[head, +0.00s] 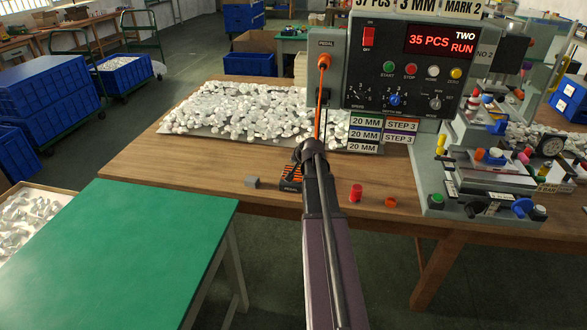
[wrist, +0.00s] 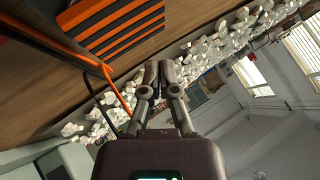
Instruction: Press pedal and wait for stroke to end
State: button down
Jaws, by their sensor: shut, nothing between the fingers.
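The pedal (head: 291,182) is black with orange stripes and sits on the wooden bench, partly hidden behind my arm. It also shows at the top of the wrist view (wrist: 112,25). My gripper (head: 311,150) is over the bench at the pedal; its fingers are together and empty in the wrist view (wrist: 159,72). Whether the fingers touch the pedal cannot be told. The pad printer's control box (head: 403,60) has a lit display (head: 440,42) reading "35 PCS TWO RUN". An orange cable (head: 321,95) runs down from its pedal socket.
White pieces (head: 250,112) are heaped on the bench behind the pedal. A grey block (head: 252,182), a red cylinder (head: 356,192) and an orange cap (head: 391,202) lie near my arm. The printer fixture (head: 490,165) stands right. A green table (head: 120,250) is front left.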

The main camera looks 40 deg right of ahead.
jog(key=shift+r+p, duration=1.65)
jog(key=shift+r, duration=0.35)
jog(key=shift+a, duration=0.1)
jog(key=s+a+n+g+y+p, duration=0.2)
jog(key=a+n, duration=0.1)
jog(key=a, duration=1)
jog(key=s+a+n+g+y+p, duration=0.1)
jog(key=s+a+n+g+p, duration=0.15)
jog(key=a, duration=1.05)
jog(key=s+a+n+g+p, duration=0.1)
jog(key=s+a+n+g, duration=0.1)
jog(key=s+a, duration=0.4)
jog(key=s+a+n+g+p, duration=0.1)
jog(key=s+a+n, duration=0.3)
jog(key=a, duration=0.6)
jog(key=shift+s+a+r+g+h, duration=0.45)
jog(key=shift+s+g, duration=0.3)
jog(key=shift+s, duration=0.3)
